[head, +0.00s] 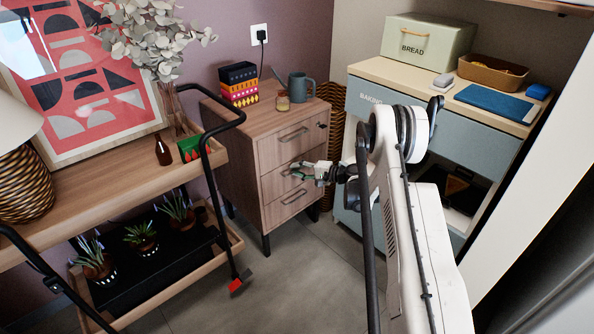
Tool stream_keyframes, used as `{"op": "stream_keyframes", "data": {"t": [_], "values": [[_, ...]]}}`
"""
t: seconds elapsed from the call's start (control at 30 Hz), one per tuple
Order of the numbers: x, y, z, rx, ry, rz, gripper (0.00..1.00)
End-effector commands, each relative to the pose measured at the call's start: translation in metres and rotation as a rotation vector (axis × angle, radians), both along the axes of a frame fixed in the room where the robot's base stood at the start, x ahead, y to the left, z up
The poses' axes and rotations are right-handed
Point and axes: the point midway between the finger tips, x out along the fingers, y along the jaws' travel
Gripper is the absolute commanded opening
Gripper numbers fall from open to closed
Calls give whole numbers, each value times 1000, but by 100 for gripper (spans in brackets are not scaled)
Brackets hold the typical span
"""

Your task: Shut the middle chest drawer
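The wooden chest (240,151) stands against the wall in the centre of the head view, with three drawers facing right and toward me. Its middle drawer (273,186) lies between the top drawer (277,151) and the bottom drawer (277,209). The middle front looks nearly in line with the others; a small gap cannot be told. My gripper (298,172) is in front of the middle drawer and hides part of its front and handle. Whether it touches the front is unclear. The fingers are small and partly overlapped, so their opening cannot be told.
A trolley (90,195) with plants stands at left. A wicker basket (330,120) and blue-grey cabinet (450,140) are close at right. Floor (300,260) in front is clear.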

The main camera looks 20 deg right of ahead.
Motion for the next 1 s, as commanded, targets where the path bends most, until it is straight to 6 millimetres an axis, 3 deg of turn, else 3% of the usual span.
{"op": "stream_keyframes", "data": {"t": [1.0], "values": [[-42,-38,11,0,0,-1,15]]}}
